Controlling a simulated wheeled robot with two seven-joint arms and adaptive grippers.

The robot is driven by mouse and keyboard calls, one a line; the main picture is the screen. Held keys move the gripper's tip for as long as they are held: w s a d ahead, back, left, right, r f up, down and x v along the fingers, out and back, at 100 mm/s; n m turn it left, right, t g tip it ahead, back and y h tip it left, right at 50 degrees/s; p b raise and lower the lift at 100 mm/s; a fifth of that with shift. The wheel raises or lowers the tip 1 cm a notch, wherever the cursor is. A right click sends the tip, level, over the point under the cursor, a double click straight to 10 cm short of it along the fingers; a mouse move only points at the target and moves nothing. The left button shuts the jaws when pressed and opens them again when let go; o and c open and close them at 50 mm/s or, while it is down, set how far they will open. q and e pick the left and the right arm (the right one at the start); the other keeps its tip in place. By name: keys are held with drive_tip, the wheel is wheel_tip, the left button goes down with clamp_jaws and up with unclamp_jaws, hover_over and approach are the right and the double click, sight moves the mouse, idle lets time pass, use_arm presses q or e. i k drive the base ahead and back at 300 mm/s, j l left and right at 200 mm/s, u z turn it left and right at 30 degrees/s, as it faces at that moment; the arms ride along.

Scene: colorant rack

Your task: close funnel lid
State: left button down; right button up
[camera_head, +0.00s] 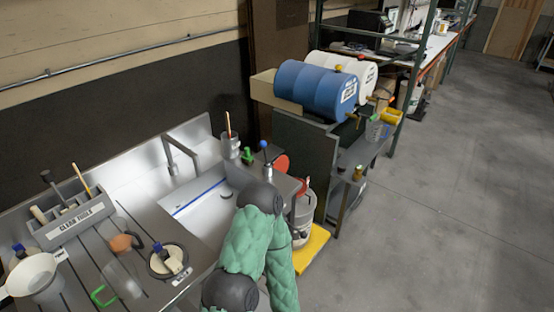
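A round orange-red disc (281,164) stands tilted up behind the steel counter's right end; it looks like a raised lid, but its hinge is hidden. Just below and to its right, a small red part (302,187) shows on top of a pale drum-shaped container (303,218). I cannot tell whether this red part is the funnel belonging to the disc. One of my arms, in a green sleeve, rises from the bottom centre and bends in front of the sink and counter end. Neither gripper shows; I cannot see any fingertips.
The pale container stands by a yellow platform (312,246). A steel sink (205,205) and counter with tools, a cream funnel-like bowl (32,274) and a tool holder (72,220) fill the left. Blue (315,90) and white drums lie behind. The right floor is clear.

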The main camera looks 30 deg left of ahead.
sight(282, 163)
drive_tip(key=i+l, duration=0.1)
drive_tip(key=i, duration=0.8)
drive_tip(key=i+l, duration=0.1)
drive_tip(key=i, duration=0.8)
drive_tip(key=i+l+u, duration=0.2)
drive_tip(key=i, duration=0.3)
drive_tip(key=i+l+u, duration=0.2)
drive_tip(key=i, duration=0.3)
drive_tip(key=i+l+u, duration=0.15)
drive_tip(key=i, duration=0.35)
